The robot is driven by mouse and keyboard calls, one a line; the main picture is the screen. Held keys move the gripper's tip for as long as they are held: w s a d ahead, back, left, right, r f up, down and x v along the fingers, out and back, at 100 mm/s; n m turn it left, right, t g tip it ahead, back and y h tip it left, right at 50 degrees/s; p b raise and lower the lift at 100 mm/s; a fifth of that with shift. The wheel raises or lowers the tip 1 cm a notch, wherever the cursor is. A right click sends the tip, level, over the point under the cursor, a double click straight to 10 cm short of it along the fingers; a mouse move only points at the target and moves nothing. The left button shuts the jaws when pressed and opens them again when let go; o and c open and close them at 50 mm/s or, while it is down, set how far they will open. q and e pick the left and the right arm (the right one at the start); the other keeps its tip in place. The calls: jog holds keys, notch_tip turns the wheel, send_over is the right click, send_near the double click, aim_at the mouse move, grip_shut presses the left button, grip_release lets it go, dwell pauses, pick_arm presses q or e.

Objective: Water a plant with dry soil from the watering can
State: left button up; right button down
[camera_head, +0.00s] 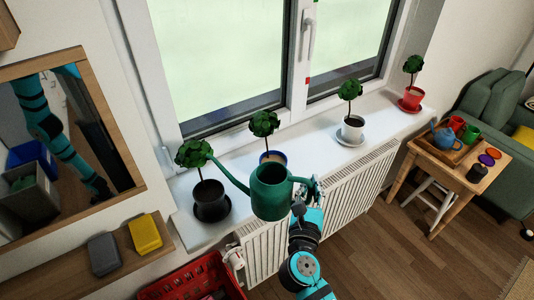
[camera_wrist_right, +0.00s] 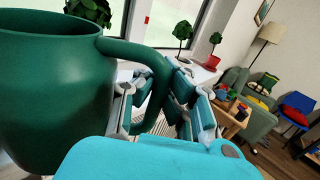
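The green watering can (camera_head: 270,192) hangs in front of the windowsill, held by my right gripper (camera_head: 308,188). In the right wrist view the fingers (camera_wrist_right: 160,105) close around the handle of the can (camera_wrist_right: 50,85). The spout points left, its tip by the foliage of the plant in the black pot (camera_head: 211,205). Behind the can is a plant in a blue pot (camera_head: 283,158), partly hidden. Farther right stand plants in a white pot (camera_head: 352,132) and a red pot (camera_head: 411,100). I cannot clearly tell which soil is dry.
The white sill (camera_head: 318,146) has bare stretches between pots, with a radiator (camera_head: 345,195) below. A wooden shelf (camera_head: 70,272) with grey and yellow boxes and a red crate (camera_head: 185,284) are at lower left. A small table (camera_head: 478,187) with a tray stands right.

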jog(key=shift+w+r, duration=0.1)
jog(key=shift+r, duration=0.05)
dwell(0.4)
jog(key=shift+w+d, duration=0.15)
jog(key=shift+d, duration=0.1)
jog(key=w+d+f+b, duration=0.2)
jog(key=w+d+b, duration=0.3)
jog(key=d, duration=0.4)
jog(key=w+d+f+n+b, duration=0.1)
jog(key=w+d+f+b, duration=0.1)
jog(key=w+d+b, duration=0.3)
jog(key=w+d, duration=0.2)
jog(key=d, duration=0.2)
jog(key=shift+f, duration=0.25)
jog(key=shift+w, duration=0.15)
jog(key=shift+r, duration=0.2)
dwell(0.5)
